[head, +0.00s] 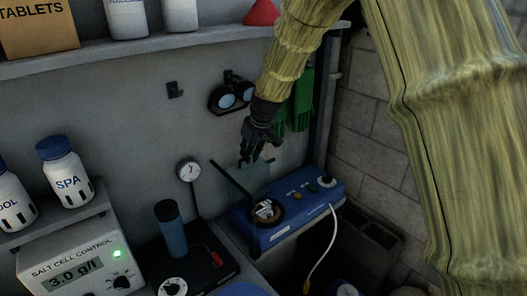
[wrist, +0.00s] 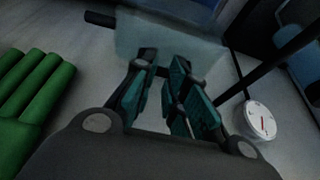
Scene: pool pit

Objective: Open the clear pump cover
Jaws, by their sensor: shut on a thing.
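The clear pump cover (head: 254,182) stands raised and tilted up above the blue pump unit (head: 318,210). The unit's round dark opening (head: 265,212) shows uncovered in front of it. My gripper (head: 257,160) is at the cover's upper edge in the head view, shut on it. In the wrist view my gripper (wrist: 165,72) has its fingers close together at the near edge of the see-through cover (wrist: 185,45). The exact contact between the fingertips and the cover is partly hidden by the fingers.
Goggles (head: 232,94) and green gloves (head: 302,100) hang on the wall near my arm. A shelf (head: 150,56) crosses above.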

